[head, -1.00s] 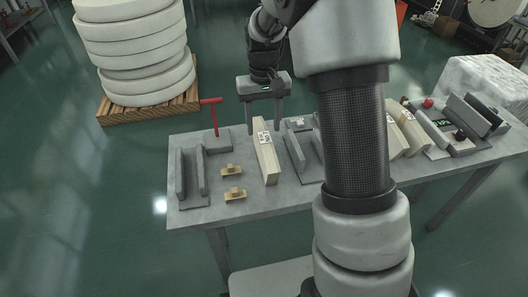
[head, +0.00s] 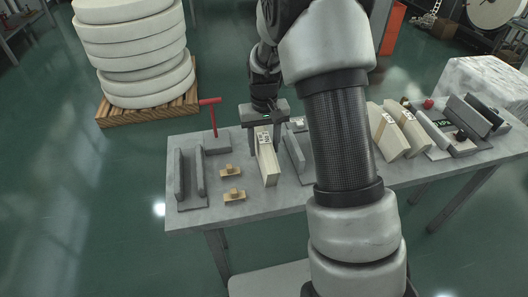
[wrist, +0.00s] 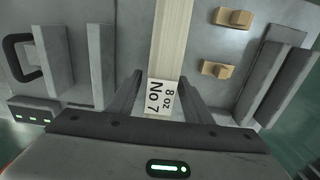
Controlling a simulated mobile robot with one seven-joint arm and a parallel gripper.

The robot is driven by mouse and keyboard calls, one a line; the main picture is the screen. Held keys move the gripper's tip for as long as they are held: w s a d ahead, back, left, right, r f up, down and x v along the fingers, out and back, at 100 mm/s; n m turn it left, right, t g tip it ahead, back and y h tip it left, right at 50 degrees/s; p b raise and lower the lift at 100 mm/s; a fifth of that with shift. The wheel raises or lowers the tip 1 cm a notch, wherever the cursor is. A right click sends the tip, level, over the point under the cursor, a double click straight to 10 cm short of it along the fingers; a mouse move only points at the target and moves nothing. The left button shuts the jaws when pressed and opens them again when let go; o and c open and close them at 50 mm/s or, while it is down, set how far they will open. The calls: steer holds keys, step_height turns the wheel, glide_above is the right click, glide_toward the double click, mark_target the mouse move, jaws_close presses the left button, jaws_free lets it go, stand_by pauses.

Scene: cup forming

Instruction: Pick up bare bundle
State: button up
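The bare bundle (head: 268,168) is a long cream block lying on the grey table (head: 225,205), with no band visible around it. In the wrist view the bundle (wrist: 171,40) carries a white label (wrist: 162,98) reading "8 oz No 7" at its near end. My gripper (head: 266,140) is lowered over the bundle's far, labelled end. In the wrist view my gripper (wrist: 160,80) is open, one finger on each side of the bundle, with a gap showing on both sides.
Grey upright fixtures stand on both sides of the bundle, at left (head: 190,178) and close at right (head: 296,158). Two small tan blocks (head: 234,195) lie to its left. More bundles (head: 390,138) sit right of my arm.

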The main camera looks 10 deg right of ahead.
jaws_close()
steer(key=shift+r, duration=0.2)
